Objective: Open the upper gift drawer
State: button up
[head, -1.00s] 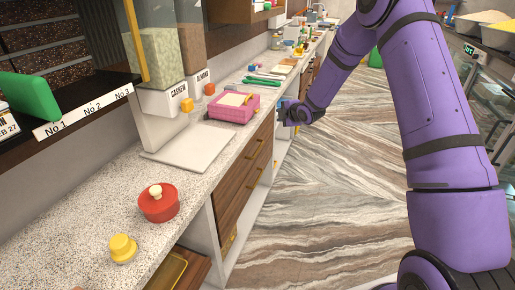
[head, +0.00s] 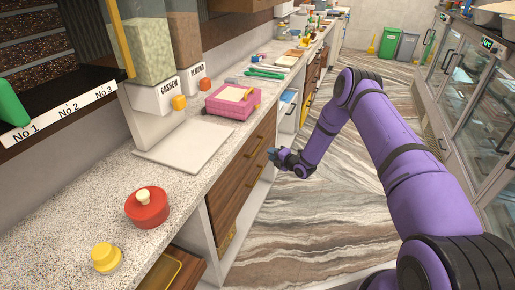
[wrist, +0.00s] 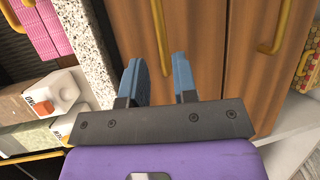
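The upper gift drawer (head: 236,163) is a brown wooden front just under the counter edge, with a brass bar handle (head: 257,146). It looks shut. A second drawer with its own brass handle (wrist: 278,28) is below it. My gripper (head: 272,154) is beside the drawer fronts, near the right end of the upper handle. In the wrist view my gripper (wrist: 160,64) is open, with two blue fingers apart. The upper handle (wrist: 158,28) lines up with the gap between them. I cannot tell whether its end is between the fingertips or just beyond them. Nothing is held.
The marbled floor (head: 300,225) is clear. Glass cabinets (head: 470,80) line the right side.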

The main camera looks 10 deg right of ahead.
aim_at(257, 148)
jog(key=x, duration=1)
grip_shut()
